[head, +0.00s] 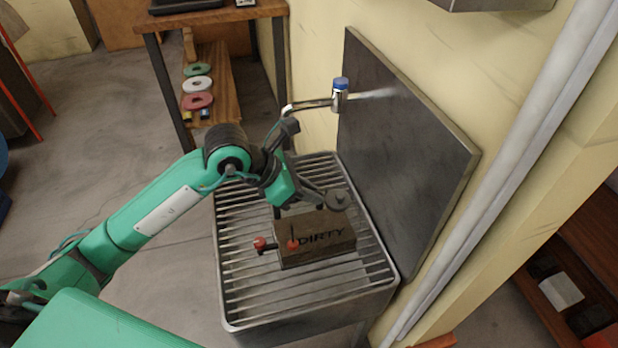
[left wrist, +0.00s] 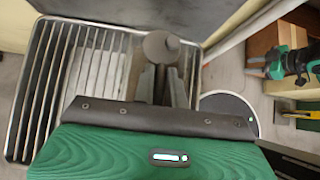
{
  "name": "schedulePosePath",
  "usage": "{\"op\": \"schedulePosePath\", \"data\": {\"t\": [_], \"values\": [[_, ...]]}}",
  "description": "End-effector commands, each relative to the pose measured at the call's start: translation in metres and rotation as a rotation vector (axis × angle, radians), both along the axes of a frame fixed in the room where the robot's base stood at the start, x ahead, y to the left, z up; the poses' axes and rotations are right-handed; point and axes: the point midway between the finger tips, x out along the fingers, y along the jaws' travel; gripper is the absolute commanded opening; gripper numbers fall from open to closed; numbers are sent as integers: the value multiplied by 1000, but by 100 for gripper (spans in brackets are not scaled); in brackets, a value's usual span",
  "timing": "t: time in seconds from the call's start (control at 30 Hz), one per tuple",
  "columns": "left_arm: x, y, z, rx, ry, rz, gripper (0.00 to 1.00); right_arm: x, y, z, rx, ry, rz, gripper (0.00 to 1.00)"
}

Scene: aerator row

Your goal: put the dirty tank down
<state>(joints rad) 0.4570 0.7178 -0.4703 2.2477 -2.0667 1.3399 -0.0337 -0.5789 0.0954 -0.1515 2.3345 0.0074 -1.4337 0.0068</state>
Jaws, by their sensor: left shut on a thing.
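The dirty tank (head: 322,251) is a brown box lettered DIRTY, with red knobs at its front left. It sits level on or just above the slatted metal rack (head: 240,296); I cannot tell whether it touches. My left gripper (head: 313,196) is over the back of the tank, shut on a part of it that the fingers mostly hide. A grey round piece (head: 338,199) shows at the fingertips. It also shows in the left wrist view (left wrist: 160,46), beyond the closed-in fingers (left wrist: 163,85).
A dark splash panel (head: 400,150) stands close along the rack's right side. A tap with a blue top (head: 340,92) hangs over the rack's back end. A wooden bench (head: 215,12) with coloured rings on its shelf stands behind. Rack slats are bare in front of the tank.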

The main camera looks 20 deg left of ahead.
Motion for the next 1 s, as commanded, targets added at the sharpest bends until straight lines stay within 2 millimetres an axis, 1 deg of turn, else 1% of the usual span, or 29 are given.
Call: {"op": "schedulePosePath", "data": {"t": [0.07, 0.17, 0.43, 0.6, 0.83, 0.87, 0.9, 0.97, 1.0], "values": [[1, 0, 0, -3, -6, 0, 0, 0, 0, 2, 1, -3, 0, 36], [0, 0, -5, -4, -5, 1, 0, 0, 0, 4, 1, -7, 0, 36], [0, -1, -36, -5, -3, 0, 0, -1, -1, 8, 0, -6, 0, 36], [0, -1, -37, -4, -7, -1, 0, 0, -1, 14, 3, -20, -1, 36], [1, 0, -39, -4, -6, 0, 0, -1, -1, 12, 1, -16, -2, 36], [0, 0, -42, 0, 0, 0, 17, -1, -1, 13, 2, -17, -1, 36], [0, 0, -41, 0, 0, 0, 25, -1, -1, 14, 2, -18, -1, 36], [0, 0, -41, 0, 0, 0, 35, -1, -1, 14, 2, -18, -2, 36], [0, 0, -41, 0, 0, 0, 35, -1, -1, 14, 2, -18, -2, 36]]}}
